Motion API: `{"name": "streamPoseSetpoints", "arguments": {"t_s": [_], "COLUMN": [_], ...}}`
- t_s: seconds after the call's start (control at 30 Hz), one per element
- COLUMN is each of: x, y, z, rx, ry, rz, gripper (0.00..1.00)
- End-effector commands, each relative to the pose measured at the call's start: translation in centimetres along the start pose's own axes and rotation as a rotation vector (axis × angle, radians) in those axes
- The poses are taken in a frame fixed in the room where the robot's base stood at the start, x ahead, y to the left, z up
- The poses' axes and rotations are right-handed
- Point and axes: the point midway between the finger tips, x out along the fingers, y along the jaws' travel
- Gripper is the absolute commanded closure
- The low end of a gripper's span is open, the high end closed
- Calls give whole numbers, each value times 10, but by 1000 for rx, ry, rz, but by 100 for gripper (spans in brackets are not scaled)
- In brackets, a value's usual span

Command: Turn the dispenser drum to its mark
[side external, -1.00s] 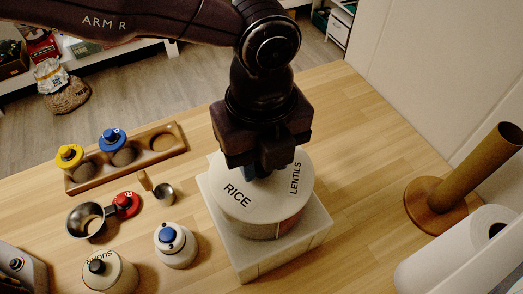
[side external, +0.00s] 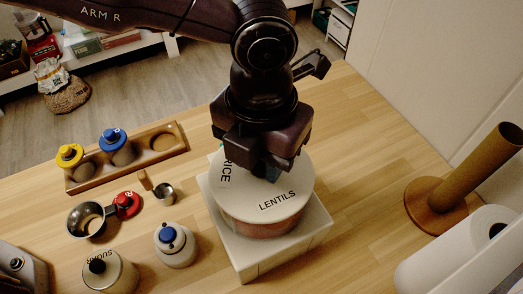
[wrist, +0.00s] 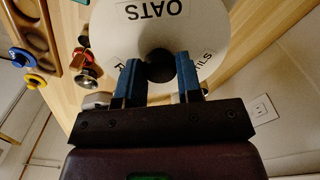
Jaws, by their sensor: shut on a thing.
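The dispenser drum (side external: 240,195) is a round container with a white top, standing on a pale square base (side external: 262,262). RICE shows at the left of its top and LENTILS at the front. In the wrist view the white drum top (wrist: 112,38) also carries OATS. A dark round knob (wrist: 160,66) stands at its middle. My gripper (wrist: 160,77) is over the drum with its blue fingers shut on the knob, one on each side. In the side view my gripper (side external: 267,172) hides the knob and the back of the top. I cannot make out the mark.
A wooden tray (side external: 165,158) with yellow- and blue-topped jars lies left. A metal scoop (side external: 85,220), a red-topped item (side external: 127,204), a small cup (side external: 164,193) and white jars (side external: 176,250) stand nearer.

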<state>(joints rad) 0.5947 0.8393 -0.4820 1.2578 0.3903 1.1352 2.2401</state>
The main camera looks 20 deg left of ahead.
Motion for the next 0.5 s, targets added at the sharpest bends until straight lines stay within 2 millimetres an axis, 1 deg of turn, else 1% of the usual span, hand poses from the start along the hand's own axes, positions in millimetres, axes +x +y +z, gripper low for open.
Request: {"name": "streamPoseSetpoints", "arguments": {"t_s": [0.5], "x": [-1], "y": [1], "z": [0], "rx": [492], "ry": [0], "rz": [0], "gripper": [100]}}
